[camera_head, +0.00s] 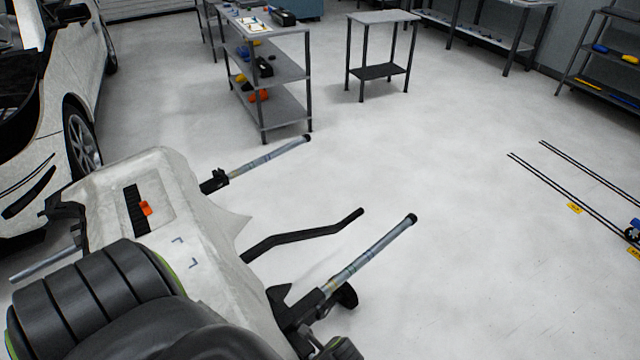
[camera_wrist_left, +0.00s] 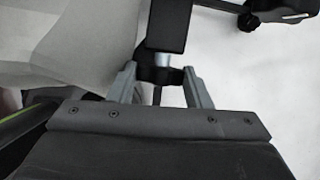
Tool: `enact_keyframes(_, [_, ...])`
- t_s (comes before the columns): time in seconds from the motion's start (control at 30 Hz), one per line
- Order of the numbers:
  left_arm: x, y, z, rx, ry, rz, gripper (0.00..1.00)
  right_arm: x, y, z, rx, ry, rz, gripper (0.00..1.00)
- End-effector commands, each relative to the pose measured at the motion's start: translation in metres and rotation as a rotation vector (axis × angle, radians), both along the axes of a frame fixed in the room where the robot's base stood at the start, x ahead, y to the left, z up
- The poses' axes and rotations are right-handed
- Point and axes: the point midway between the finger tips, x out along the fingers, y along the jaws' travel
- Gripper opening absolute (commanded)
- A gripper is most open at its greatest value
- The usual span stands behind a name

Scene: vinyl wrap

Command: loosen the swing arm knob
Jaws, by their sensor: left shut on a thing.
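In the left wrist view, the two grey fingers of my left gripper (camera_wrist_left: 163,88) close around a small black knob (camera_wrist_left: 158,75). The knob sits on a short silver shaft (camera_wrist_left: 162,59) that runs into a black block (camera_wrist_left: 168,25). The fingers partly hide the knob's sides. In the head view, a black swing arm bracket (camera_head: 300,312) carries a silver tube (camera_head: 368,257) with a black end. My left arm covers the lower left there, and I cannot make out the fingers. My right gripper is in neither view.
A pale panel (camera_head: 225,265) with an orange item (camera_head: 146,208) lies on the stand. A second tube (camera_head: 268,158) and a bent black bar (camera_head: 300,237) stick out rightward. A white car (camera_head: 50,100) stands left. The floor to the right is mostly clear.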

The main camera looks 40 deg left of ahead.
Motion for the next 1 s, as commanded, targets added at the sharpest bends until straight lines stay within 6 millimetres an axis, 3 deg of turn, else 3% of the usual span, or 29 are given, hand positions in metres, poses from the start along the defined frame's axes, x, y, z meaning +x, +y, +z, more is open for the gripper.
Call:
enact_keyframes(0.27, [-0.001, 0.0, 0.003, -0.007, -0.066, 0.0, 0.22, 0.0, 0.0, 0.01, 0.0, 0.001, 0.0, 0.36])
enact_keyframes(0.57, [-0.005, 0.0, 0.002, -0.031, -0.269, 0.0, 0.22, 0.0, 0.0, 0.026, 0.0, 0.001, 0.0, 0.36])
enact_keyframes(1.0, [-0.008, 0.001, -0.003, -0.063, -0.549, 0.0, 0.22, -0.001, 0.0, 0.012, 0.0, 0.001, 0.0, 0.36])
